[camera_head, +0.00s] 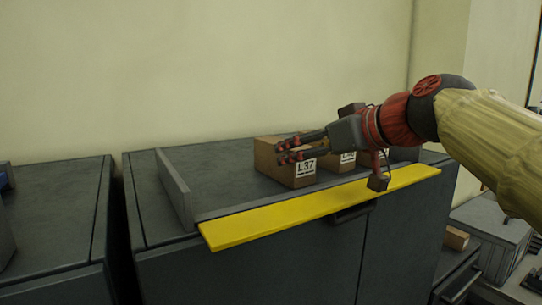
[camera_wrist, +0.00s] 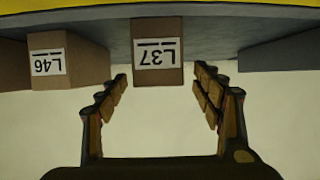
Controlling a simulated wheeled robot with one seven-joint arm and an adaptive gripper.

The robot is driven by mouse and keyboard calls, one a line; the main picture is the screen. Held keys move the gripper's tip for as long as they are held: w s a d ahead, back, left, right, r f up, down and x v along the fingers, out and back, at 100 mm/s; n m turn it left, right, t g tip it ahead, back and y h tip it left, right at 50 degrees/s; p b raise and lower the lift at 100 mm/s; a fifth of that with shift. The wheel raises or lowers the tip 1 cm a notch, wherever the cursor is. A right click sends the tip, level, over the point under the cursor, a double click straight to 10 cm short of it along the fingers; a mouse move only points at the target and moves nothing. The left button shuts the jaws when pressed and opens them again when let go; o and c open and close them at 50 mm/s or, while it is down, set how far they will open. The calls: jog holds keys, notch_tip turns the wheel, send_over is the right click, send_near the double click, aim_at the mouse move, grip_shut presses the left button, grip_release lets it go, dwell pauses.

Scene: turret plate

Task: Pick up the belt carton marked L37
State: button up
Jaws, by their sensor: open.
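The carton marked L37 (camera_head: 272,168) is a brown box with a white label, upright on the dark grey cabinet top. It also shows upside down in the wrist view (camera_wrist: 157,28), at top centre between the finger lines. My gripper (camera_head: 284,151) is open with nothing between its fingers. In the head view its fingers overlap the carton's upper front. In the wrist view the fingers (camera_wrist: 162,80) spread to either side of the carton, with their tips just short of its near face; I cannot tell any contact.
A second carton, marked L46 (camera_wrist: 80,58), stands beside L37; my gripper partly hides it in the head view (camera_head: 342,162). A yellow strip (camera_head: 260,221) runs along the cabinet's front edge. A low grey divider (camera_head: 174,188) stands left of L37, with bare cabinet top between.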

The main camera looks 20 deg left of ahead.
jog(key=shift+p+x, duration=0.3)
jog(key=shift+x, duration=0.65)
jog(key=p+x, duration=0.1)
jog(key=x, duration=0.2)
jog(key=p+x, duration=0.1)
jog(key=x, duration=0.2)
jog(key=shift+w+r, duration=0.2)
jog(key=shift+c, duration=0.5)
jog(key=shift+c, duration=0.5)
jog(key=c, duration=1.3)
jog(key=shift+r, duration=0.1)
